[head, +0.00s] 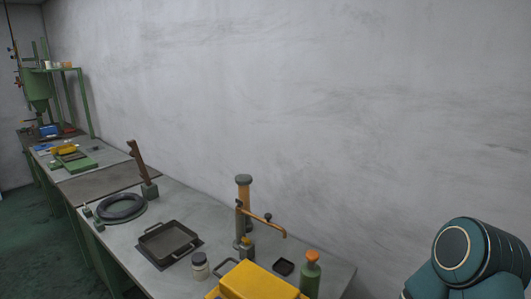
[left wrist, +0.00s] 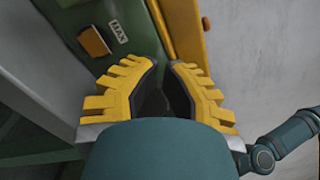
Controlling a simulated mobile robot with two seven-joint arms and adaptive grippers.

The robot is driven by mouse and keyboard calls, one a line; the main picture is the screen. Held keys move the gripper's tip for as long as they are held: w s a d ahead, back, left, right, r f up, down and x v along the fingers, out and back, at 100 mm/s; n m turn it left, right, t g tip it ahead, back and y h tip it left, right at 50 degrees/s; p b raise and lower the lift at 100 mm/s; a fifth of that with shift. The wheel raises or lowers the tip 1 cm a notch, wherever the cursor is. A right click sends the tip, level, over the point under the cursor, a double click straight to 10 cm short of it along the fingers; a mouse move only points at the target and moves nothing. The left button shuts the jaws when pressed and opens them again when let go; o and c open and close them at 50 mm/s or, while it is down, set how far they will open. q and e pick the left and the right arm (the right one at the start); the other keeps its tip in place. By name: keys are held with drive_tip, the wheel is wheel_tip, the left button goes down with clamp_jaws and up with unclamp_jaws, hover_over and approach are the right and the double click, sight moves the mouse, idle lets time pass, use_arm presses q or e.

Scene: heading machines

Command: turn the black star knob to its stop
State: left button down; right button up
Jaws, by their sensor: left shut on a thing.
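In the left wrist view my left gripper (left wrist: 165,72) has its yellow ribbed fingers close together in front of a dark green panel (left wrist: 140,22). It is shut on a dark thing, mostly hidden between the fingers and behind my wrist. This fits the black star knob, but its star shape cannot be made out. The panel carries a small MAX label (left wrist: 118,30) and an orange-brown block (left wrist: 95,41) left of the fingers. The head view shows neither gripper nor knob. My right gripper is not in view.
A yellow post (left wrist: 184,30) stands right beside the fingertips, with a grey wall behind. In the head view a long bench holds a black tray (head: 166,243), a brass tap (head: 262,217), a green bottle (head: 311,276) and a yellow box (head: 258,283).

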use_arm(q)
drive_tip(key=shift+s+d+r+h+p, duration=0.2)
drive_tip(key=shift+d+r+h+p, duration=0.1)
drive_tip(key=shift+p, duration=0.1)
drive_tip(key=shift+s+a+f, duration=0.1)
drive_tip(key=shift+s+a, duration=0.15)
drive_tip(key=shift+s, duration=0.05)
drive_tip(key=shift+p+v, duration=0.95)
drive_tip(key=shift+v, duration=1.65)
drive_tip(key=shift+w+a, duration=0.2)
drive_tip(key=shift+a, duration=0.05)
